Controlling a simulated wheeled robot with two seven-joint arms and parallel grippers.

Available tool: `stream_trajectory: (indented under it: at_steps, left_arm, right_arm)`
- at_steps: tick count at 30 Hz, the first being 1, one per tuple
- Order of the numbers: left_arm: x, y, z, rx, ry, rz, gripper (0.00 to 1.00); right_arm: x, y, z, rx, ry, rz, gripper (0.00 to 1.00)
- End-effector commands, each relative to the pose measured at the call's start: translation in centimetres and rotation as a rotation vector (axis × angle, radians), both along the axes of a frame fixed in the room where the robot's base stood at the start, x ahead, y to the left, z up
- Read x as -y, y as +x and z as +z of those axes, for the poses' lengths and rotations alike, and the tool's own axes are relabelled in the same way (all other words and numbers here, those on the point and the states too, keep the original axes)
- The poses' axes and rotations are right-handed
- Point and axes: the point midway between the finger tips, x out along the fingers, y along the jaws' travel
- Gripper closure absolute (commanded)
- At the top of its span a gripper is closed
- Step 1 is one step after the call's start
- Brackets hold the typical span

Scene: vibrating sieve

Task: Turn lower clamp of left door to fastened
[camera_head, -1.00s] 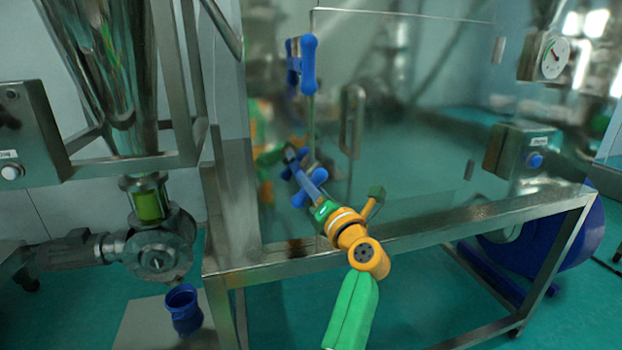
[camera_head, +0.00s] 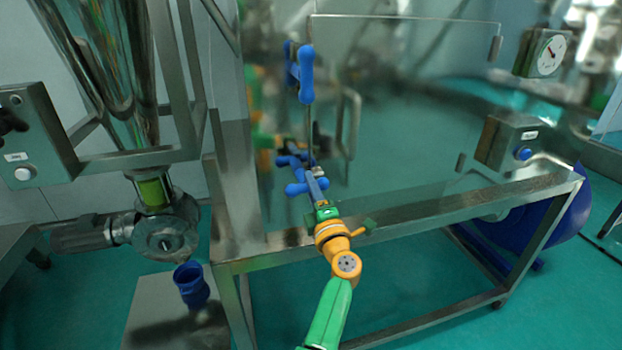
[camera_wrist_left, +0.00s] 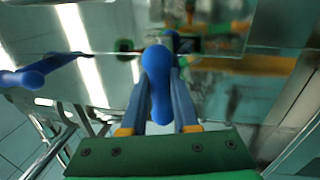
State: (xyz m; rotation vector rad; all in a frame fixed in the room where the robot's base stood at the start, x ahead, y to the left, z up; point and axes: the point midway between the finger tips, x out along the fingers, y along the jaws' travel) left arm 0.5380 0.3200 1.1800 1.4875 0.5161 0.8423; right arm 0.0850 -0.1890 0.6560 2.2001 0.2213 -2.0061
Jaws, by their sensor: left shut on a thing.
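The lower clamp, a blue two-lobed knob (camera_head: 294,189), sits at the lower left edge of the clear door (camera_head: 410,120). In the head view its knob lies roughly level across the door edge, partly hidden by my fingers. My left gripper (camera_head: 315,182) is shut on this knob. In the left wrist view the blue knob (camera_wrist_left: 157,80) stands between the two fingers of my left gripper (camera_wrist_left: 160,75), its length running along them. The upper clamp (camera_head: 306,73) is a similar blue knob, standing upright above. My right gripper is not in view.
A metal door handle (camera_head: 348,125) stands right of the clamps. A steel frame bar (camera_head: 400,218) runs below the door. A control box (camera_head: 508,142) and gauge (camera_head: 546,53) are at right. A blue container (camera_head: 191,285) stands at lower left.

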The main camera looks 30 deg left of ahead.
Motion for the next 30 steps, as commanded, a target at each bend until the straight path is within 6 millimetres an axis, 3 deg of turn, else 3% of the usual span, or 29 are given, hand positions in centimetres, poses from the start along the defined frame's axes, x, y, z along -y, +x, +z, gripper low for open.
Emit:
stream_trajectory:
  at_steps: [22,23,25,30]
  left_arm:
    - [-0.03,0.0,-0.01,-0.055,0.05,0.001,1.0]
    - [-0.03,0.0,-0.01,-0.055,0.05,0.001,0.63]
    - [-0.03,0.0,-0.01,-0.054,0.049,0.0,0.44]
    - [-0.02,-0.01,-0.02,-0.054,0.048,0.0,0.42]
  right_arm:
    - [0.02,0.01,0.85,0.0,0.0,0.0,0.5]
    - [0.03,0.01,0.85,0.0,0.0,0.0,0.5]
    - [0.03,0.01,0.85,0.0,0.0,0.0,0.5]
    - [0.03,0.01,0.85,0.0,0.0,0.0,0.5]
